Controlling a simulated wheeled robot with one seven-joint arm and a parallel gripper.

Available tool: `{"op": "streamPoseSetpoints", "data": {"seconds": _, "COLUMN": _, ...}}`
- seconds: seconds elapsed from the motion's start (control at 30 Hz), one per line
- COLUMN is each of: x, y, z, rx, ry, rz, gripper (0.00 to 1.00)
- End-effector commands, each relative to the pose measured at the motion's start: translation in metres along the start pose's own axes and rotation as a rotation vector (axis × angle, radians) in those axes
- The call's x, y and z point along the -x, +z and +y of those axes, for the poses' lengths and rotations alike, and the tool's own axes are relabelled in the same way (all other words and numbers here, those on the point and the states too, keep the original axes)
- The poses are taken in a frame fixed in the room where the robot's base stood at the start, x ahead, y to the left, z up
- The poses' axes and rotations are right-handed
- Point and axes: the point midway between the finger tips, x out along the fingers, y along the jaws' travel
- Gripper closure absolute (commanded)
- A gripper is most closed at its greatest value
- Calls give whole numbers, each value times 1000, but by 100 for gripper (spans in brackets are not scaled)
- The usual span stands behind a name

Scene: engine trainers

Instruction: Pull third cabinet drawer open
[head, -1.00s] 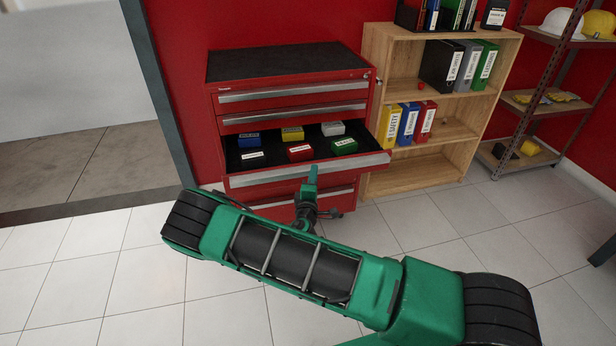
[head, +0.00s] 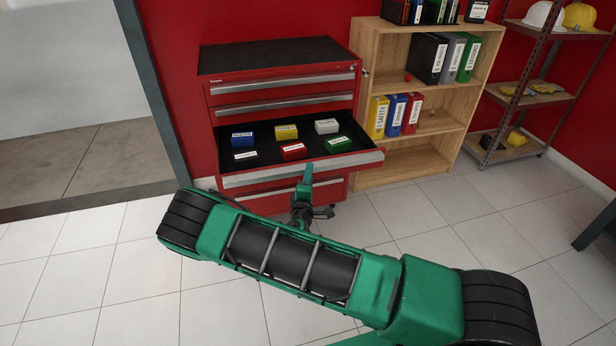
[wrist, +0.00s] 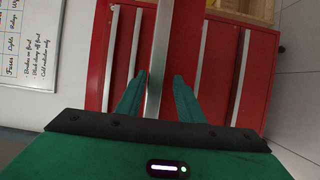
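The red tool cabinet (head: 232,90) stands against the red wall in the head view. Its third drawer (head: 345,165) from the top is pulled well out, with a silver handle strip along its front. Small labelled blue, yellow, white, red and green boxes lie in it. My gripper (head: 308,172) is at the middle of that drawer's front. In the wrist view my gripper (wrist: 160,78) has its two green fingers apart, one on each side of the drawer front (wrist: 162,40) with its silver strip. Small gaps seem to show beside the fingers; contact is unclear.
A wooden shelf (head: 420,107) with binders stands close to the cabinet's right. A metal rack (head: 535,100) with helmets is farther right. A dark door frame (head: 150,80) is at left. The tiled floor before the cabinet is clear except for my arm.

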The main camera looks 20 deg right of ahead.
Motion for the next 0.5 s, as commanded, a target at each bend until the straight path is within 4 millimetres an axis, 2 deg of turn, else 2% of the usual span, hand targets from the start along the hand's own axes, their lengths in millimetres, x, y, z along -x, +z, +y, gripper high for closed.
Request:
{"op": "streamPoseSetpoints", "data": {"seconds": 0.27, "x": 5, "y": -3, "z": 2, "rx": -2, "ry": 4, "rz": 6, "gripper": 66}}
{"op": "streamPoseSetpoints", "data": {"seconds": 0.37, "x": 16, "y": -4, "z": 2, "rx": -1, "ry": 4, "rz": 7, "gripper": 66}}
{"op": "streamPoseSetpoints", "data": {"seconds": 0.5, "x": 42, "y": -4, "z": 2, "rx": 0, "ry": 2, "rz": 8, "gripper": 66}}
